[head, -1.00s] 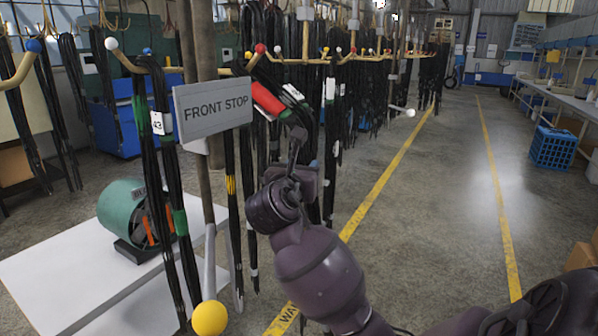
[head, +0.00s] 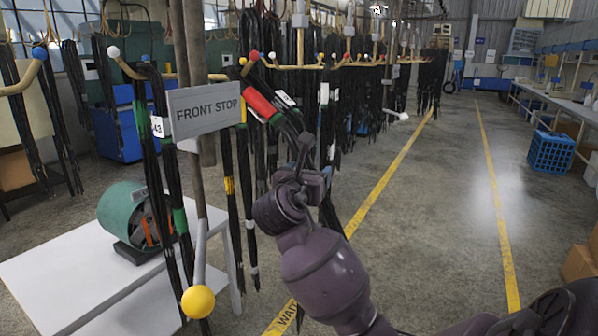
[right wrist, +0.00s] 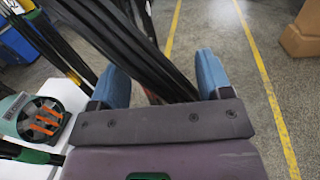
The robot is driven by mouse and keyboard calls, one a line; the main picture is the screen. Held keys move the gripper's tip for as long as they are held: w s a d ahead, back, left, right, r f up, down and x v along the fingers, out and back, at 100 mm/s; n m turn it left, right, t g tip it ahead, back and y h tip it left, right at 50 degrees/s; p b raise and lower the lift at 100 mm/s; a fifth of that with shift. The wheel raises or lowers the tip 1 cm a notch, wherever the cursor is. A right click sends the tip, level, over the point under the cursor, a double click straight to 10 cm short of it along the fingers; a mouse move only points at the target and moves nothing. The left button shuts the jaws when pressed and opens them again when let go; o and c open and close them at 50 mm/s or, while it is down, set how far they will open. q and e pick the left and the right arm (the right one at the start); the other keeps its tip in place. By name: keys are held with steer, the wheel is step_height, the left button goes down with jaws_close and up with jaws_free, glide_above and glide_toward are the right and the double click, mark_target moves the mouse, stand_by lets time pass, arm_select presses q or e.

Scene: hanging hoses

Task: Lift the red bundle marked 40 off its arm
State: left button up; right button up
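The bundle of black hoses with red tape (head: 259,103) slants from beside the yellow arm with a red ball tip (head: 254,56), behind the sign, down right to my right gripper (head: 308,165). A white tag is near the tape; its number is too small to read. The hose ends hang below the gripper in the head view. My left gripper is out of view.
A grey "FRONT STOP" sign (head: 205,110) stands close left. A green-tagged bundle (head: 172,170) hangs beside it. A yellow ball (head: 198,301) on a rod sticks out low. A white table (head: 80,275) holds a green drum. The aisle right is clear.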

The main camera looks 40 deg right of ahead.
steer(key=shift+o, duration=1.1)
steer(key=shift+s+d, duration=0.35)
steer(key=shift+s, duration=0.2)
steer(key=shift+o, duration=0.2)
steer(key=shift+r, duration=0.1)
steer(key=shift+w+a, duration=0.25)
steer(key=shift+w, duration=0.15)
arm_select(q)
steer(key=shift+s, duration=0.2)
arm_select(e)
steer(key=shift+a, duration=0.25)
arm_select(q)
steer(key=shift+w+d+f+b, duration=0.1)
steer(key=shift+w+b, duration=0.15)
steer(key=shift+b, duration=0.25)
arm_select(e)
steer(key=v, duration=1)
steer(key=shift+s, duration=0.15)
